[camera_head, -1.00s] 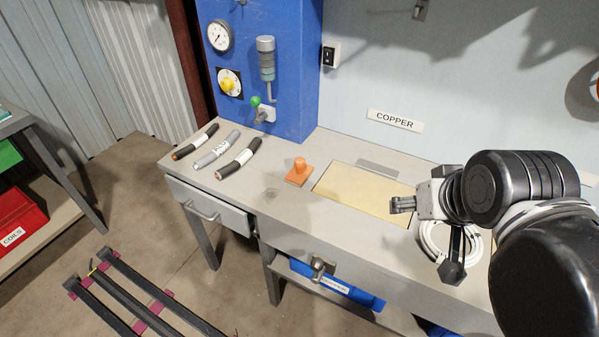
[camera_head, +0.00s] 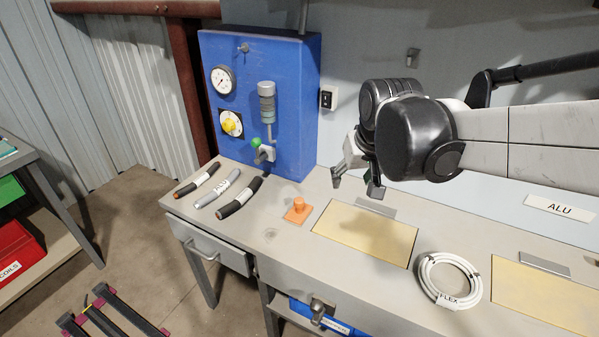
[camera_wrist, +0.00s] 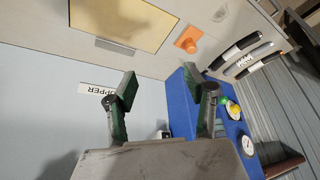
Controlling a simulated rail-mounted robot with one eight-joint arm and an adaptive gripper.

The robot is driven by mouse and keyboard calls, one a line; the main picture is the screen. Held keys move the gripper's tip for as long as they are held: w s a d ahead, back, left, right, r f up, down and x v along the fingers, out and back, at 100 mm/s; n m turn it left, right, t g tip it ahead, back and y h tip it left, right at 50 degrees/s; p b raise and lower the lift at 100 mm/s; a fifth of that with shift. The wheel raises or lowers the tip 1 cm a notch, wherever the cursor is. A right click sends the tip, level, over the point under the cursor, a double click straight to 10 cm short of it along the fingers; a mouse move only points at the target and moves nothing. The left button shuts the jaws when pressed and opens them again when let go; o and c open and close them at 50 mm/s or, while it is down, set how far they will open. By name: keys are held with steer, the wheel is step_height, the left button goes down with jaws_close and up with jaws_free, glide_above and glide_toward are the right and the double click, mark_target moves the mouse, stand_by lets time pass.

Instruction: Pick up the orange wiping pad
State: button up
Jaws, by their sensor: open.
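The orange wiping pad (camera_head: 297,211) lies on the grey bench top, with a round knob on its square base. It also shows in the wrist view (camera_wrist: 188,39), above and beyond the fingers. My gripper (camera_head: 356,184) is open and empty. It hangs above the back of the bench, to the right of the pad and apart from it. In the wrist view my gripper (camera_wrist: 168,90) has its two fingers spread wide, with nothing between them.
Several cable pieces (camera_head: 217,187) lie left of the pad. A yellow panel (camera_head: 367,234) is set into the bench right of it, with a white cable coil (camera_head: 449,280) farther right. A blue cabinet (camera_head: 290,110) with gauge and valve stands behind. Bench around the pad is clear.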

steer(key=w+a+f+g+p, duration=0.1)
steer(key=w+a+f, duration=0.3)
steer(key=w+a, duration=0.25)
steer(key=n+g, duration=0.1)
steer(key=n, duration=0.1)
glide_toward(299, 200)
steer(key=x, duration=0.5)
steer(key=shift+s+a+f+p, duration=0.1)
steer(key=shift+s+f+p, duration=0.05)
steer(key=shift+s+p, duration=0.2)
steer(key=x, duration=0.2)
steer(key=w+x, duration=0.1)
steer(key=x, duration=0.1)
steer(key=shift+w+f, duration=0.1)
steer(key=shift+f, duration=0.4)
jaws_close()
